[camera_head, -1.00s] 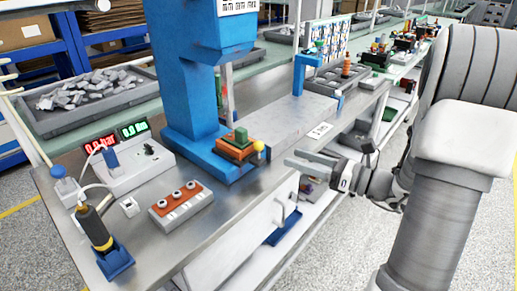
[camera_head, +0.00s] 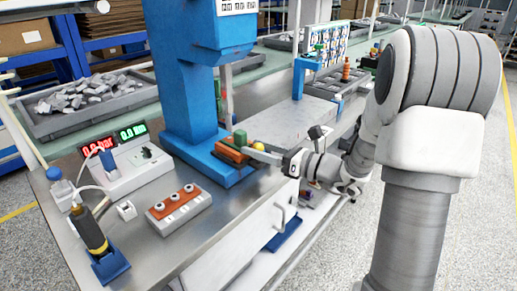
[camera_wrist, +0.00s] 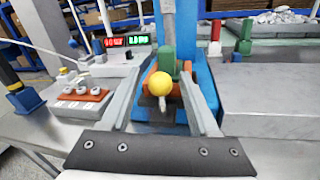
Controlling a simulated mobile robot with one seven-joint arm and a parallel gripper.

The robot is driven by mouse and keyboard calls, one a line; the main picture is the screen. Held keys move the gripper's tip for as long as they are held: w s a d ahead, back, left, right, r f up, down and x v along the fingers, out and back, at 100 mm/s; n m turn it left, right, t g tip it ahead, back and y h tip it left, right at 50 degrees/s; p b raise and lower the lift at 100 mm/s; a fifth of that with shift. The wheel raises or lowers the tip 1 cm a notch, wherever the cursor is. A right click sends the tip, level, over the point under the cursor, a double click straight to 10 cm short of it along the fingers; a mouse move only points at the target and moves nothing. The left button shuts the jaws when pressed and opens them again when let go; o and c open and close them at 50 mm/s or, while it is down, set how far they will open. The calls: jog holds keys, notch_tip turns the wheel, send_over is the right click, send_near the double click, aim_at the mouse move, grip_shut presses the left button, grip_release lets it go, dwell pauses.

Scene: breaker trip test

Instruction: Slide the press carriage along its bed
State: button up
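The press carriage (camera_head: 229,153) is an orange block with a green piece (camera_head: 240,138) on top and a yellow ball knob (camera_head: 258,147) in front. It sits at the foot of the blue press (camera_head: 190,100), at the left end of the long grey bed (camera_head: 292,122). My gripper (camera_head: 262,156) is at the knob. In the wrist view the fingers (camera_wrist: 164,82) are open, one on each side of the yellow knob (camera_wrist: 158,83), with gaps visible. The orange carriage body (camera_wrist: 150,70) is partly hidden behind the knob.
A control box with red and green displays (camera_head: 128,165) and a three-button box (camera_head: 178,207) stand left of the press. A blue post (camera_head: 299,78) stands at the bed's far end. A tray of grey parts (camera_head: 95,100) is behind.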

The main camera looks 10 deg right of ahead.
grip_shut()
dwell(1.2)
